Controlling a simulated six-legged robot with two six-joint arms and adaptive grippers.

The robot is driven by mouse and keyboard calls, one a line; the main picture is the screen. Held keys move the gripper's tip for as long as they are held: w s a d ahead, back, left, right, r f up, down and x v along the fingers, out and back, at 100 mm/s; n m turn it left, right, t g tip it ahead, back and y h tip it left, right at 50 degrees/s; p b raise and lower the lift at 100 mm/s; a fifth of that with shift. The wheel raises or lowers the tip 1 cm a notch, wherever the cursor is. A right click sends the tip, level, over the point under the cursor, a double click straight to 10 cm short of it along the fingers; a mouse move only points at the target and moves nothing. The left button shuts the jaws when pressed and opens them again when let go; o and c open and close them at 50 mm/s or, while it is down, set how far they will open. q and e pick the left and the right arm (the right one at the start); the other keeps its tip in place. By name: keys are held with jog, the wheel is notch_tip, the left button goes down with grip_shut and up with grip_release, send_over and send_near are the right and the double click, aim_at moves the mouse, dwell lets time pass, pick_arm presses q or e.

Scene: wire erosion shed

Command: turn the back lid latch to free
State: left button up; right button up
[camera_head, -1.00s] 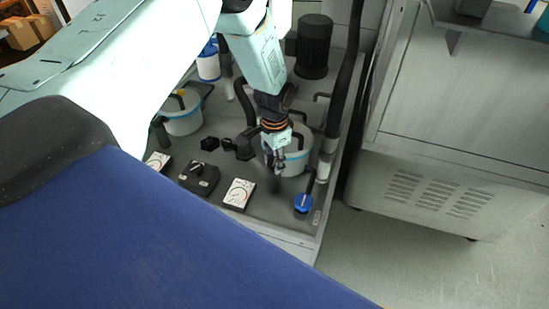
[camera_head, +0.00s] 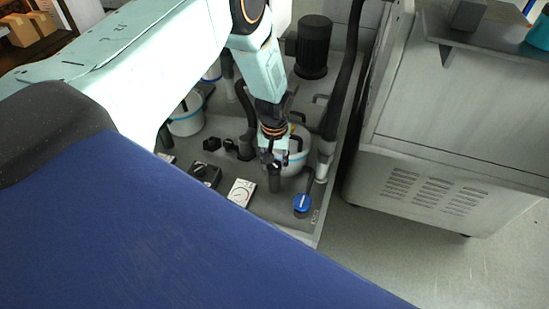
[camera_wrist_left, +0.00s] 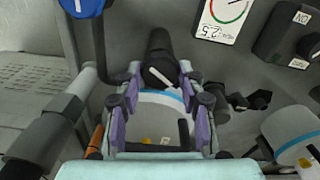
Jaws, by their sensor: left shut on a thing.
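A dark upright post with a white line on its top (camera_wrist_left: 160,70) stands in front of a canister with a pale blue band; it looks like the lid latch, though I cannot read a label on it. In the head view the post (camera_head: 275,182) shows below my left gripper (camera_head: 271,160). In the wrist view my left gripper (camera_wrist_left: 161,80) has its fingers on both sides of the post's top, shut on it. The canister (camera_head: 297,163) is partly hidden behind the gripper; its banded rim shows in the wrist view (camera_wrist_left: 160,99). My right gripper is not in view.
A white dial gauge (camera_head: 241,192), a black switch box (camera_head: 204,174) and a blue knob (camera_head: 302,203) stand near the post. A second canister (camera_head: 187,121) is to the left. A dark hose (camera_head: 343,75) and grey cabinet (camera_head: 450,150) are at right.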

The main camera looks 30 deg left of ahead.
aim_at(275, 165)
pick_arm(q)
jog(key=n, duration=0.1)
jog(key=n+p, duration=0.1)
jog(key=n, duration=0.1)
jog(key=shift+s+f+n, duration=0.1)
jog(key=shift+s+n, duration=0.2)
jog(key=shift+s, duration=0.05)
jog(key=shift+d+f+n+p, duration=0.1)
jog(key=shift+n+p, duration=0.4)
jog(key=shift+n, duration=1)
jog(key=o, duration=1.2)
jog(key=shift+w, duration=0.15)
jog(key=shift+w, duration=0.1)
jog(key=shift+r, duration=0.35)
notch_tip(275, 165, up, 12)
jog(key=shift+f, duration=0.2)
